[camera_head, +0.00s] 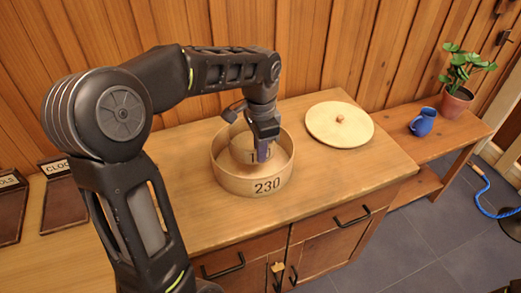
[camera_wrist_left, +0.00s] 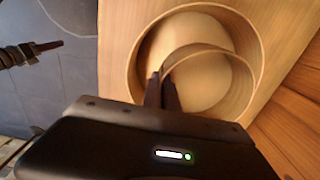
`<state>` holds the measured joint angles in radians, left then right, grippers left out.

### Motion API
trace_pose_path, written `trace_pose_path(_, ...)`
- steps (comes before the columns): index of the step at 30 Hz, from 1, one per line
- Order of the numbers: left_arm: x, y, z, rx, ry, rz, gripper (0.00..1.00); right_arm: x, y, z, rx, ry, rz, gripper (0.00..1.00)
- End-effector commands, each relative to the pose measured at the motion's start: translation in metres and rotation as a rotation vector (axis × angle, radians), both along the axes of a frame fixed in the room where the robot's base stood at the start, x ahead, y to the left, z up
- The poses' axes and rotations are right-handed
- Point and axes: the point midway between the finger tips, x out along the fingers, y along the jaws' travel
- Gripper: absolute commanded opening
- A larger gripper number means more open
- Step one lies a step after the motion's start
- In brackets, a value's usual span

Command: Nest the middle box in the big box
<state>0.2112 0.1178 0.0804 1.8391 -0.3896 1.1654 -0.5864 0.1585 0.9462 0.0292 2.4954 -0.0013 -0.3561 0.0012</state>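The big box (camera_head: 238,183), a round pale wood box marked 230, stands open on the wooden cabinet top. It also shows in the left wrist view (camera_wrist_left: 147,45). The middle box (camera_head: 240,155) is a smaller round one, its number partly covered by my gripper. It is inside the big box's outline, off centre toward one side in the left wrist view (camera_wrist_left: 235,105). I cannot tell whether it touches the floor. My left gripper (camera_head: 263,155) points down at its wall. In the left wrist view the fingers (camera_wrist_left: 162,92) are close together, with the wall between them.
A round lid (camera_head: 340,124) with a knob lies right of the boxes. A blue mug (camera_head: 422,122) and potted plant (camera_head: 458,100) stand on a lower bench. Dark plaques (camera_head: 62,205) are at left. A dark jointed piece (camera_wrist_left: 30,53), possibly my right gripper, shows over the floor.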

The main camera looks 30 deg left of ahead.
Motion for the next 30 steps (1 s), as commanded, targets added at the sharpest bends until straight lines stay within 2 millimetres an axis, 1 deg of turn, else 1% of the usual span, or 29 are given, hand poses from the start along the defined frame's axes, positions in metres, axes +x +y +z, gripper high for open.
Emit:
trace_pose_path(8,0.0001,-0.0001,0.0003,0.000,0.000,0.000,0.00,0.0000,0.0001,0.0001,0.000,0.000,0.000,0.24)
trace_pose_path(9,0.0001,-0.0001,0.0003,0.000,0.000,0.000,0.05,0.0000,0.0000,0.0001,0.000,0.000,0.000,0.24)
trace_pose_path(17,0.0001,-0.0001,0.0004,0.000,0.000,0.000,0.27,0.0000,0.0001,0.0001,0.000,0.000,0.000,0.24)
trace_pose_path(23,0.0000,0.0000,0.0002,0.000,0.000,0.000,0.28,0.0000,0.0000,0.0001,0.000,0.000,0.000,0.24)
trace_pose_path(27,0.0000,0.0000,0.0002,0.000,0.000,0.000,0.40,0.0000,0.0000,0.0001,0.000,0.000,0.000,0.24)
trace_pose_path(30,-0.0001,-0.0001,0.0002,0.000,0.000,0.000,0.46,0.0000,0.0001,0.0001,0.000,0.000,0.000,0.24)
